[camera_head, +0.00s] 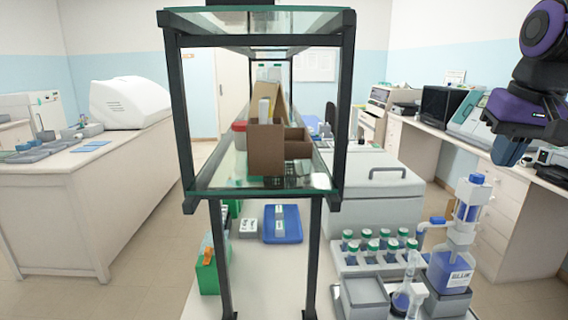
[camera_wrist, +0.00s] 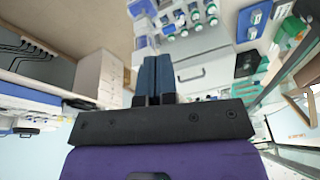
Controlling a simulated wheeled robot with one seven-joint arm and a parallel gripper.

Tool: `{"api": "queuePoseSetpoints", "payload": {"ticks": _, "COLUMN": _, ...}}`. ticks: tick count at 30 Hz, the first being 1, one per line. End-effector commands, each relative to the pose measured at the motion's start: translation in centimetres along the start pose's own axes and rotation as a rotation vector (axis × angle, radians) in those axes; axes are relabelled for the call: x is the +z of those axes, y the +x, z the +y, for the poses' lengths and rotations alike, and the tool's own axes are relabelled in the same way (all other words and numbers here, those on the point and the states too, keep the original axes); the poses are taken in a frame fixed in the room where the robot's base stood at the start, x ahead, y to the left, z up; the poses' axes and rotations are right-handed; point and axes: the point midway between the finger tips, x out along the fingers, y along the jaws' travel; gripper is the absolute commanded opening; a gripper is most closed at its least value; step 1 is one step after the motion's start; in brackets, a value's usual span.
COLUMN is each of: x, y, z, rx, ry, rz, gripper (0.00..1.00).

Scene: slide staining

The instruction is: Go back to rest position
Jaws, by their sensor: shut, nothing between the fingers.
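My gripper (camera_head: 510,149) is at the upper right of the head view, raised in the air with blue fingers below a purple and black wrist. In the wrist view my gripper (camera_wrist: 156,60) shows its two blue fingers side by side, shut, with nothing between them. It is apart from all objects. The staining bench lies lower, to the left of it in the head view.
A glass-shelved rack (camera_head: 262,190) with a cardboard organiser (camera_head: 266,150) stands mid-view. Below are a blue tray (camera_head: 283,224), a bottle rack (camera_head: 350,262), a blue-liquid dispenser (camera_head: 449,270) and a grey box (camera_head: 375,190). A side counter (camera_head: 505,175) with instruments runs along the right.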

Motion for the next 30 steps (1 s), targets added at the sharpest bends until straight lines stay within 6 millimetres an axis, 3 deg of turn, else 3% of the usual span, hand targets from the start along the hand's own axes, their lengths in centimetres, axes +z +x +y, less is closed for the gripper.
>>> {"api": "queuePoseSetpoints", "payload": {"ticks": 1, "x": 1.8, "y": -0.1, "z": -0.3, "rx": -0.006, "ry": -0.025, "rz": 0.025, "gripper": 0.00}}
{"api": "queuePoseSetpoints", "payload": {"ticks": 6, "x": 7.0, "y": 0.5, "z": -1.1, "rx": -0.021, "ry": -0.111, "rz": 0.104, "gripper": 0.00}}
{"api": "queuePoseSetpoints", "payload": {"ticks": 13, "x": 12.3, "y": 2.0, "z": -1.4, "rx": -0.030, "ry": -0.199, "rz": 0.189, "gripper": 0.00}}
{"api": "queuePoseSetpoints", "payload": {"ticks": 18, "x": 13.7, "y": 2.6, "z": -1.5, "rx": -0.032, "ry": -0.225, "rz": 0.213, "gripper": 0.00}}
{"api": "queuePoseSetpoints", "payload": {"ticks": 30, "x": 13.9, "y": 2.7, "z": -1.5, "rx": -0.032, "ry": -0.227, "rz": 0.216, "gripper": 0.00}}
